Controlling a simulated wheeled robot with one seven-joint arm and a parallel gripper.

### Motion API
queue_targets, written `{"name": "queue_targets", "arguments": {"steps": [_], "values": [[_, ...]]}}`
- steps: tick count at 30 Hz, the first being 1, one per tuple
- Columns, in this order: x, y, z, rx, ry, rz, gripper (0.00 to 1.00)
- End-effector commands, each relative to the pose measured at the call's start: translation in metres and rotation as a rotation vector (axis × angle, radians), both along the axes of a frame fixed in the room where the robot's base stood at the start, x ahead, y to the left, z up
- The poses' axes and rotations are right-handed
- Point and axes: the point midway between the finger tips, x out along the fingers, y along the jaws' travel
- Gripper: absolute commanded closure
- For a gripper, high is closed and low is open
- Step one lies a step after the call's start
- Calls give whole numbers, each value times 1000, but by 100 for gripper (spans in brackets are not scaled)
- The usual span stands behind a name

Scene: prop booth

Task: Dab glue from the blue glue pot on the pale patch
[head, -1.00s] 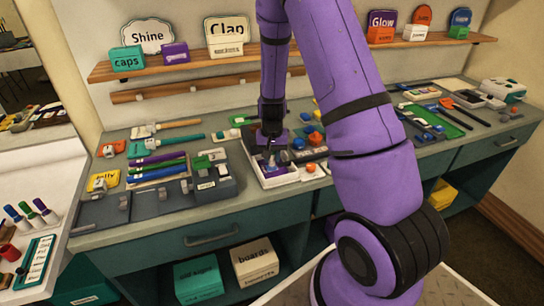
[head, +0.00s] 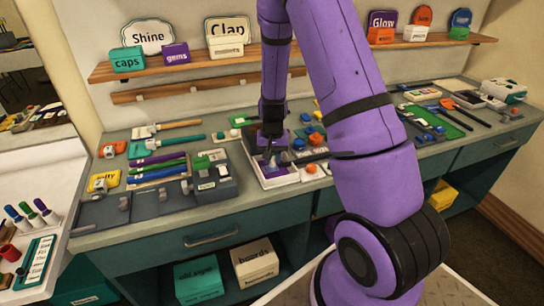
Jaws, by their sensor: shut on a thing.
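My gripper (head: 269,155) is low over a white tray (head: 263,184) with a purple panel in it, near the middle of the bench. It is shut on a slim dark-handled tool (head: 325,156), whose handle sticks out to the right, in front of my arm. The jaws and the tool's tip are too small to make out well. Small blue-topped pots stand just behind and to the right of the tray, one blue pot (head: 298,143) nearest to it. I cannot tell which is the glue pot. I cannot make out the pale patch for certain.
Grey blocks and a green-topped holder (head: 212,180) stand left of the tray. Brushes and markers lie further left. A green mat (head: 435,121) with tools lies right of my arm. My arm hides part of the bench.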

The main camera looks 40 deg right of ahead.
Motion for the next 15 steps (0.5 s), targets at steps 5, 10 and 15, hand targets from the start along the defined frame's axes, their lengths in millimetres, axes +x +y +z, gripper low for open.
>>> {"name": "queue_targets", "arguments": {"steps": [5,10,15], "values": [[2,-1,0,1,1,0,97],[6,-2,0,0,2,0,97],[10,-3,0,0,1,-1,97]]}}
